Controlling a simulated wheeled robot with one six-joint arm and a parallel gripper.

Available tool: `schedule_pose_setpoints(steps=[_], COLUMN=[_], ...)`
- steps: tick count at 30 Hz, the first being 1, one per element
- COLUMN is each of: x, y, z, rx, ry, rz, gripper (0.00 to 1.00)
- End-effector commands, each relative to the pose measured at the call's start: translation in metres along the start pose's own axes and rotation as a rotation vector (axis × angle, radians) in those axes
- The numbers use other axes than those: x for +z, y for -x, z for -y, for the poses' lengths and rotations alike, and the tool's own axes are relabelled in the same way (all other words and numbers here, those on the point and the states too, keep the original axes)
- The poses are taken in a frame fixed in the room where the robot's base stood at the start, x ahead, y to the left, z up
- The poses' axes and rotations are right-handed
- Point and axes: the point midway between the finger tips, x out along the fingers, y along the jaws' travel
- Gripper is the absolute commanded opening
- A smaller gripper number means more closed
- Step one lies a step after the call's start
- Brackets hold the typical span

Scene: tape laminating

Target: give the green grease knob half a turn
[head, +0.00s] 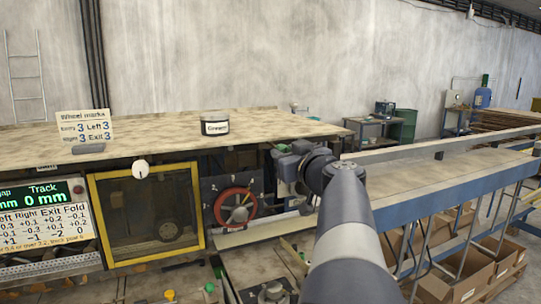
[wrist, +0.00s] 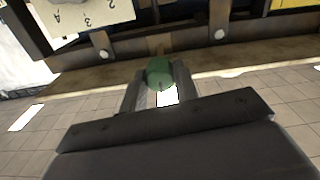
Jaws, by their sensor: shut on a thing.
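The green grease knob (wrist: 159,70) shows in the wrist view as a small round green thing between my two fingertips. My gripper (wrist: 160,82) is shut on it, with one finger on either side. A small pale patch shows between the fingers just below the knob. In the head view my arm reaches to the bench front, right of the red handwheel, and my wrist hides the knob there. How far the knob is turned cannot be told.
The red handwheel (head: 235,207) is left of my wrist, beside a yellow-framed guard (head: 147,214). A jar (head: 215,124) and a wheel marks card (head: 86,126) stand on the bench top (head: 160,130). A blue-sided conveyor table (head: 430,190) lies right of my arm.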

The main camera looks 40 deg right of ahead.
Motion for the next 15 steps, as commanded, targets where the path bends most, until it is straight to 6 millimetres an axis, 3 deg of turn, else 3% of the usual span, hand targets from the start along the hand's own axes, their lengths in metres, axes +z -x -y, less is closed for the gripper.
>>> schedule_pose_setpoints(steps=[15], x=[0.0042], y=[0.0002], z=[0.0002], rx=[0.001], ry=[-0.376], rz=[-0.001], gripper=[0.06])
